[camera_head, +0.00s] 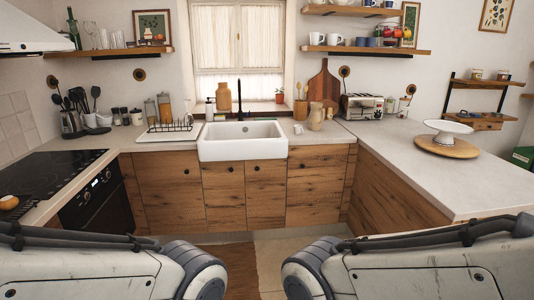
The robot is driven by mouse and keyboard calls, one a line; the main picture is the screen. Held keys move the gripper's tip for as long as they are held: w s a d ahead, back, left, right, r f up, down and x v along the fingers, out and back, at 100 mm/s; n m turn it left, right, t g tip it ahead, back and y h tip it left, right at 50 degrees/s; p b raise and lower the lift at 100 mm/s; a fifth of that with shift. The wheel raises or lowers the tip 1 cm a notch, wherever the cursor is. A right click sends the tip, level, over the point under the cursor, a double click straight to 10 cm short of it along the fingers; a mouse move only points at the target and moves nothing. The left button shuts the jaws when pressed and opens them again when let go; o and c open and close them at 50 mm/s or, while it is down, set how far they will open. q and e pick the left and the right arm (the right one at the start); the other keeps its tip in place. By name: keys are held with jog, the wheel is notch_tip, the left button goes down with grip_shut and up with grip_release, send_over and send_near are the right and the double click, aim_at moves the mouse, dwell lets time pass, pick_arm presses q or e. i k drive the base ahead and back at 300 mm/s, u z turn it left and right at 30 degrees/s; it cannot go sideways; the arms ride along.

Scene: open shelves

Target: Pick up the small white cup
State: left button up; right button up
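Two white cups stand side by side on the lower right wall shelf, a left one (317,38) and a right one (334,39). A very small white item (298,129) sits on the counter right of the sink, beside a beige jug (316,116); it is too small to tell whether it is a cup. I cannot tell which of these is the task's small white cup. My two arms show only as thick grey-white links along the bottom edge. Neither gripper is in view.
A white sink (243,148) is set in the counter below the window. A white cake stand (448,130) stands on a wooden board on the right counter (400,140). A toaster (362,106) stands at the back corner. A black cooktop (45,172) is at left. Floor between the counters is open.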

aim_at(298, 131)
jog(key=z, duration=0.1)
jog(key=i, duration=1.9)
jog(key=z, duration=0.25)
jog(key=i, duration=2)
jog(key=z, duration=0.1)
